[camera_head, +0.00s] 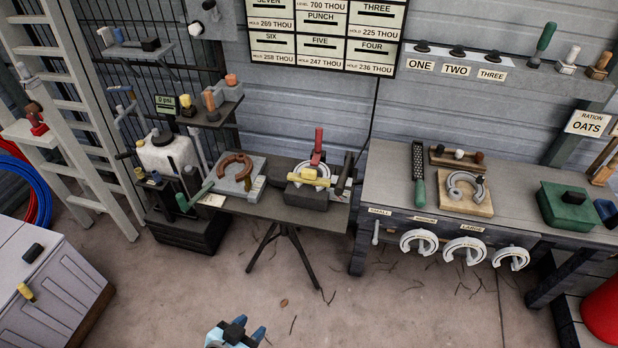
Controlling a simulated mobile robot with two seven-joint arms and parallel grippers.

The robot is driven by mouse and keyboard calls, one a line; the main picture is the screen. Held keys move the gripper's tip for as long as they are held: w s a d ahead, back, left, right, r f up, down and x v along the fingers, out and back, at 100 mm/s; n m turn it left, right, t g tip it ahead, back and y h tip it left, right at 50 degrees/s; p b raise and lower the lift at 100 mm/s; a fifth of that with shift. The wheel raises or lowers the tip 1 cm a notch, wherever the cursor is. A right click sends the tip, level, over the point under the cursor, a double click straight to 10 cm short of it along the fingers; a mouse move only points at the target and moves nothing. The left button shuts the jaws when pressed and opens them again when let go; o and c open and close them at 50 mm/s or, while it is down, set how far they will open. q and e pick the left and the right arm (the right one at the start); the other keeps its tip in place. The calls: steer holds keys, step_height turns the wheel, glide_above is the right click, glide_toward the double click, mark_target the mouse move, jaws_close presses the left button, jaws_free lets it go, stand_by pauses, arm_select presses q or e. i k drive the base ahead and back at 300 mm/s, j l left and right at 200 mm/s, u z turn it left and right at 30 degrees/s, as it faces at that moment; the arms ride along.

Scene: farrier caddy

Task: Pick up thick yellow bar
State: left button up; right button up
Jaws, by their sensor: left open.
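A thick yellow bar (310,177) lies on top of a dark block (305,198) on the small stand table at the centre. A white ring-shaped part and a red upright handle (317,147) are close beside it. My left gripper (240,331) shows at the bottom edge, blue and black, open. It is well in front of the stand table and far from the bar, with nothing seen between its fingers. My right gripper is out of view.
A brown horseshoe (235,167) on a grey block is left of the bar. A workbench (389,184) with horseshoes hung along its front stands at right. A ladder (74,105) and a grey cabinet (62,277) are at left. The middle floor is mostly clear.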

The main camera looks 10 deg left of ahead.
mark_target(307, 176)
steer(key=i+l, duration=0.15)
steer(key=i, duration=0.25)
steer(key=i+l+u, duration=0.15)
steer(key=i, duration=0.25)
steer(key=i+l, duration=0.15)
steer(key=i, duration=0.25)
steer(key=i+l+u, duration=0.1)
steer(key=i, duration=0.3)
